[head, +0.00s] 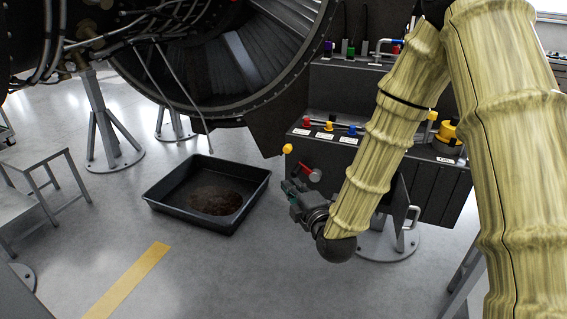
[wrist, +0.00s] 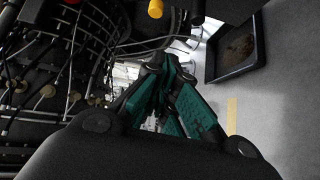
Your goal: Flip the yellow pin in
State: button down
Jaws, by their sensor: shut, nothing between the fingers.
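A yellow rounded knob (head: 287,148) sticks out at the left edge of the dark panel, at the end of a short dark stem. A yellow end (wrist: 155,8) also shows at the top edge of the wrist view, partly cut off; I cannot tell for sure that it is the same part. My gripper (head: 287,188) is below the knob in the head view, apart from it. In the wrist view its green-sided fingers (wrist: 168,62) come together at the tips, shut and empty. The yellow part is beyond the fingertips and a little left of them.
A red-handled lever (head: 310,173) is close right of my gripper. Red, yellow and blue handles sit on the panel ledge (head: 335,133). The engine cowl (head: 285,95) hangs above. Floor in front is clear.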

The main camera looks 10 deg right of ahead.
aim_at(288, 149)
jog(key=shift+w+r+n+t, duration=0.25)
jog(key=shift+r+n+t, duration=0.05)
jog(key=shift+r, duration=0.5)
jog(key=w+p, duration=0.2)
jog(key=w, duration=1.1)
jog(key=shift+d+p, duration=0.15)
jog(key=shift+p, duration=0.2)
jog(key=shift+w+f, duration=0.1)
